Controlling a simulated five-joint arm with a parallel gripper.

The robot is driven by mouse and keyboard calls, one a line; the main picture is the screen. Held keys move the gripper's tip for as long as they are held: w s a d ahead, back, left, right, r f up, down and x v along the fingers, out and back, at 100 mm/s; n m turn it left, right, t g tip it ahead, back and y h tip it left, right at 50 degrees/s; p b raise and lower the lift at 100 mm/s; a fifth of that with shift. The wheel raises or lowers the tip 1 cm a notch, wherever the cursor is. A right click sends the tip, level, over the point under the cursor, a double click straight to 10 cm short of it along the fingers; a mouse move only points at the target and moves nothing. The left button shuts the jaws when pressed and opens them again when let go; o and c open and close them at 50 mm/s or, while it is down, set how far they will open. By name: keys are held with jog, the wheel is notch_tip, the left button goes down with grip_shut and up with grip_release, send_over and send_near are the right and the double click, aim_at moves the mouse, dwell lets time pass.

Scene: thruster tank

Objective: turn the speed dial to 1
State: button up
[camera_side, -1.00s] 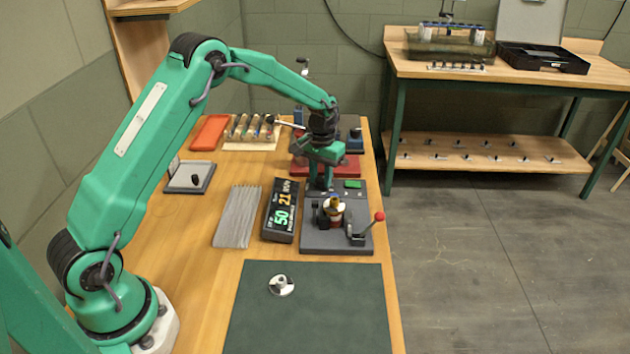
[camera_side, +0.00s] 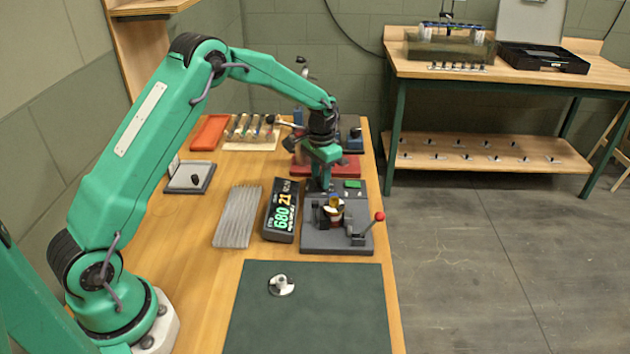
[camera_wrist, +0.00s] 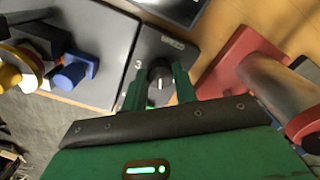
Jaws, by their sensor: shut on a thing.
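The speed dial (camera_wrist: 160,75) is a black knob with a white pointer line on a dark grey panel (camera_wrist: 152,45). My gripper (camera_wrist: 158,88) is shut on it, with one green finger on each side. The black display (camera_side: 270,232) beside the unit shows 680 in green and 21 in yellow.
A red-knobbed lever (camera_side: 379,216) and a yellow-topped part (camera_side: 334,203) stand on the unit near my gripper. A red base (camera_side: 352,165) lies just behind. The dark green mat (camera_side: 310,320) in front is mostly clear, with a small black-and-white disc (camera_side: 281,286).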

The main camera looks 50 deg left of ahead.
jog(key=shift+r, duration=0.1)
jog(key=o, duration=1)
jog(key=shift+c, duration=0.2)
notch_tip(320, 180, up, 8)
jog(key=shift+f, duration=0.25)
jog(key=shift+r, duration=0.15)
jog(key=shift+r, duration=0.1)
